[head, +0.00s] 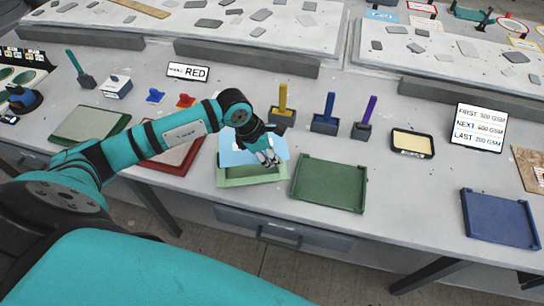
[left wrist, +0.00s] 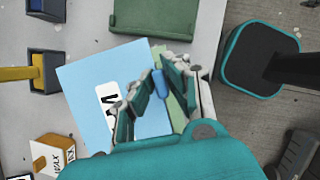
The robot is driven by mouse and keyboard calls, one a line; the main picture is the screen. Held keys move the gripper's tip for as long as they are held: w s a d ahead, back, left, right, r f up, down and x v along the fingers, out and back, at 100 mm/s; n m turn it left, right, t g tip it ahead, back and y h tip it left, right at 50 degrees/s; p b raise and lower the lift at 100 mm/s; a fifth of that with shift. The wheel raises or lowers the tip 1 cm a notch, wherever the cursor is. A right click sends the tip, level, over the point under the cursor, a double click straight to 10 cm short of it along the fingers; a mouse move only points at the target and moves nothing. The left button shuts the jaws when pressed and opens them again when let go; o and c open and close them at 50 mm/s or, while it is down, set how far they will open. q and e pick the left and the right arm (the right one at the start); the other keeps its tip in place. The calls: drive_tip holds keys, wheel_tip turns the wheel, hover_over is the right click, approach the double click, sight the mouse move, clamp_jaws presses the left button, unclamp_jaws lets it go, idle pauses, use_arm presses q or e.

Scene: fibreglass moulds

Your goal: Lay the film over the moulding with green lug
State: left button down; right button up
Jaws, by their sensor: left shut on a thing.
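The film is a light blue sheet (head: 234,152) with a white lettered label. My left gripper (head: 268,158) is shut on it at a blue tab (left wrist: 161,84), over the front of the table. The sheet also shows in the left wrist view (left wrist: 85,82). Below it is a pale green tray-like moulding (head: 252,181), mostly covered. I cannot tell whether the sheet touches it. A dark green moulding (head: 328,185) lies just right, uncovered. A red-edged moulding (head: 172,158) lies left, partly behind my arm. No green lug can be made out. My right gripper is out of view.
A green-edged moulding (head: 92,126) lies far left and a blue one (head: 500,218) far right. Brushes in holders (head: 324,122) stand behind, beside a yellow-filled tray (head: 412,143) and a text sign (head: 478,127). The table between the dark green and blue mouldings is clear.

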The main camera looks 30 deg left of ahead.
use_arm(q)
wheel_tip(320, 180, down, 5)
drive_tip(key=b, duration=0.4)
drive_tip(key=shift+f+b, duration=0.2)
drive_tip(key=shift+b, duration=0.1)
drive_tip(key=shift+f+b, duration=0.9)
drive_tip(key=shift+f, duration=0.05)
drive_tip(key=c, duration=1.3)
unclamp_jaws()
drive_tip(key=shift+o, duration=0.2)
drive_tip(key=v, duration=1.2)
